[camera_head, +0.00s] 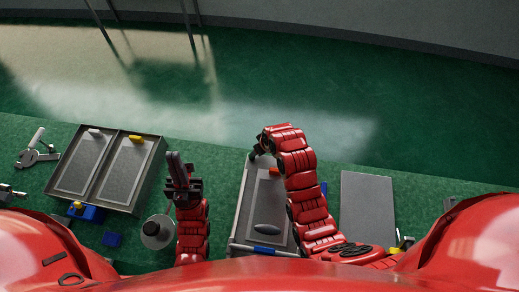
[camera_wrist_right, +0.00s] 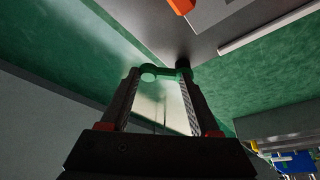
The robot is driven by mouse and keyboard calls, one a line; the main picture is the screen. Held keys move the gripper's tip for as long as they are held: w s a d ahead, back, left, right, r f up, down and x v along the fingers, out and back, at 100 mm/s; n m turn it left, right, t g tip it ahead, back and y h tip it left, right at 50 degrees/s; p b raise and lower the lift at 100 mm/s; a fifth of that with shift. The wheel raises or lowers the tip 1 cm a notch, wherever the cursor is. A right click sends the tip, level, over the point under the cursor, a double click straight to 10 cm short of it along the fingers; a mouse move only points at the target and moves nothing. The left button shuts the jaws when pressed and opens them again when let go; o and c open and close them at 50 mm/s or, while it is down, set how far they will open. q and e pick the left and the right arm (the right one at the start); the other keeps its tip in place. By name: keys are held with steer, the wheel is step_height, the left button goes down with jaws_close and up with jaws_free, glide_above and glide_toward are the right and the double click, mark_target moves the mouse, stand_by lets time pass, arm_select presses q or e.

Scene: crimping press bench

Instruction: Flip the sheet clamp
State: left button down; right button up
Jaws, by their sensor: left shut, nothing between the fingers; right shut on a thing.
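My right gripper (camera_head: 258,153) is at the far edge of the middle tray (camera_head: 243,205), partly hidden by its own wrist. In the right wrist view its fingers (camera_wrist_right: 165,78) are closed on a small dark green bar with rounded ends (camera_wrist_right: 163,71), at the fingertips. The bar may be part of the sheet clamp; I cannot tell for sure. An orange piece (camera_wrist_right: 181,5) lies on the grey surface beyond it. My left gripper (camera_head: 176,168) is shut and empty, above the bench right of the left tray.
The left tray (camera_head: 152,176) holds two grey panels with a silver and a yellow piece. A metal toggle tool (camera_head: 37,153) lies at far left. A grey spool (camera_head: 157,232) stands beside my left wrist. A flat grey plate (camera_head: 367,208) lies at right.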

steer(key=m, duration=0.1)
steer(key=m+b, duration=0.1)
steer(key=h+b, duration=0.1)
steer(key=shift+s+f+m+t, duration=0.25)
steer(key=shift+s+m+t, duration=0.05)
steer(key=shift+s+m, duration=0.1)
steer(key=m+b, duration=0.1)
steer(key=s+m+h+b, duration=0.1)
steer(key=m+b, duration=0.1)
steer(key=shift+a, duration=0.1)
steer(key=shift+s+a+r+m+h+b, duration=0.15)
steer(key=shift+m+h+b, duration=0.3)
steer(key=shift+m, duration=0.3)
steer(key=shift+s+d+r+m+h+b, duration=0.15)
steer(key=shift+m+h+b, duration=0.1)
steer(key=shift+m+b, duration=0.4)
steer(key=shift+a, duration=0.1)
steer(key=o, duration=1.4)
steer(key=shift+c, duration=0.2)
